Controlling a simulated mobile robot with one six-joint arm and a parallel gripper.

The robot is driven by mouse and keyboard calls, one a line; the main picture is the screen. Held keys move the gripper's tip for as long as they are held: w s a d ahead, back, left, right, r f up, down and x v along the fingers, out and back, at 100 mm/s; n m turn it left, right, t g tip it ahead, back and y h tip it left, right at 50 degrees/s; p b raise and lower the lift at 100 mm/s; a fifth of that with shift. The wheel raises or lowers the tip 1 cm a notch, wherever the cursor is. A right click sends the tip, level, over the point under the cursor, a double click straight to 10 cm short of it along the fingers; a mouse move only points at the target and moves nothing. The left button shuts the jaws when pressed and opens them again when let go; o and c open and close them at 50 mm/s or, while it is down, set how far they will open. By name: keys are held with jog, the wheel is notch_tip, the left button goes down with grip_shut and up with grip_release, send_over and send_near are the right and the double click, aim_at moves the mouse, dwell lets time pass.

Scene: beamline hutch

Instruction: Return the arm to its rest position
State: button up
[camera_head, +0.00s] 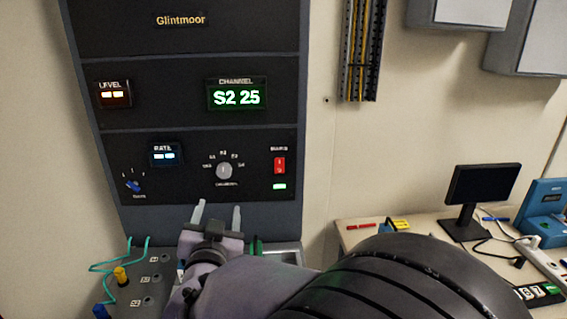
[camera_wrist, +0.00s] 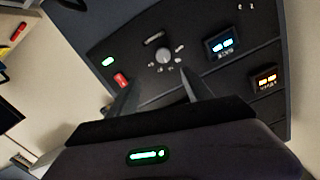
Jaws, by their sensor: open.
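My gripper (camera_head: 217,217) is raised in front of the lower part of a dark rack panel (camera_head: 190,115) marked "Glintmoor". Its two fingers point at the panel, stand apart and hold nothing. In the wrist view my gripper (camera_wrist: 158,92) also shows its fingers spread, with the panel's grey knob (camera_wrist: 163,56) beyond them. I cannot tell how far the fingertips are from the panel. My arm comes in from the lower right of the head view and hides part of the bench.
The panel has a red switch (camera_head: 280,165), a blue knob (camera_head: 135,187) and a channel display (camera_head: 237,95) reading "S2 25". Below left, a patch panel (camera_head: 150,283) carries green cables. On the right, a desk (camera_head: 430,232) holds a monitor (camera_head: 484,185). Wall boxes (camera_head: 530,45) hang above.

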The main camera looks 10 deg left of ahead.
jog(key=s+d+r+m+g, duration=0.1)
jog(key=s+d+g, duration=0.15)
jog(key=d, duration=0.75)
jog(key=s+d+r+g, duration=0.1)
jog(key=s+d+g, duration=0.15)
jog(key=d, duration=0.65)
jog(key=s+d+f+m+g+h, duration=0.1)
jog(key=s+d+f+g, duration=0.2)
jog(key=s+d, duration=0.4)
jog(key=s+d+f+m+g+h, duration=0.1)
jog(key=s+d, duration=0.5)
jog(key=s, duration=0.7)
notch_tip(320, 180, down, 3)
jog(key=shift+d+f+m+g, duration=0.1)
jog(key=shift+d+m+g, duration=0.35)
jog(key=shift+g, duration=0.65)
jog(key=shift+s+a, duration=0.1)
